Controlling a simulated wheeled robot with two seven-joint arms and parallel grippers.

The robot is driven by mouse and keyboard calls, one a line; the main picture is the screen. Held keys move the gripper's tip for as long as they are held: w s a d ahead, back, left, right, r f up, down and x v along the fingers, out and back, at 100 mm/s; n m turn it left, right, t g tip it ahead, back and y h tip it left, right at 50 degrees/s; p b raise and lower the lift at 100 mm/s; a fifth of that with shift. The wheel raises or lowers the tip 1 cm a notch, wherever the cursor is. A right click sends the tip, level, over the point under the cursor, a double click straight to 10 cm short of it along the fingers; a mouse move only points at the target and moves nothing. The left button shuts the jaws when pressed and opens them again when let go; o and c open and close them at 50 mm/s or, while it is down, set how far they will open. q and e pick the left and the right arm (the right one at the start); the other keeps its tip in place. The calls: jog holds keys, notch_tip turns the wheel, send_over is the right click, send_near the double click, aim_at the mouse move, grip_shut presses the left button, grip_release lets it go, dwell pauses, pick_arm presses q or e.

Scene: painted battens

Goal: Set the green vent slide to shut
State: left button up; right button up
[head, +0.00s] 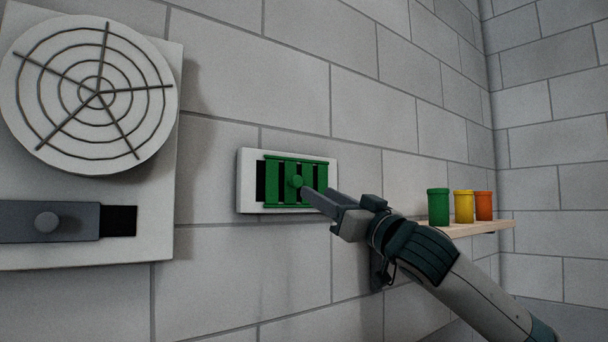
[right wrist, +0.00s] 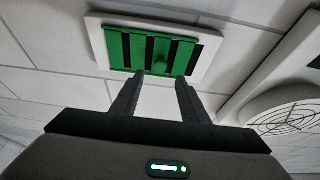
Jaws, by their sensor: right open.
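The green vent slide (head: 285,170) is a barred plate with a round green knob (head: 296,182). It sits in a white wall frame (head: 247,195), with dark openings showing between its bars and a dark strip at its left edge. My right gripper (head: 318,195) is in front of the knob, coming from the lower right. In the right wrist view its two fingers (right wrist: 161,82) are apart with nothing between them. The knob (right wrist: 159,67) shows just beyond and between the fingertips; I cannot tell whether they touch. My left gripper is in neither view.
A round white fan grille (head: 90,90) on a panel is at the left, with a grey slide and knob (head: 47,222) below it. A wooden shelf (head: 490,226) at the right holds green, yellow and orange cups (head: 464,206). The wall between is bare.

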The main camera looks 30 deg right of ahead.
aim_at(299, 182)
jog(key=p+x, duration=0.2)
jog(key=x, duration=0.3)
jog(key=shift+w+r, duration=0.3)
jog(key=shift+w+a+r+p, duration=0.1)
jog(key=shift+w+r+p, duration=0.05)
jog(key=shift+w+p, duration=0.45)
jog(key=shift+w, duration=0.1)
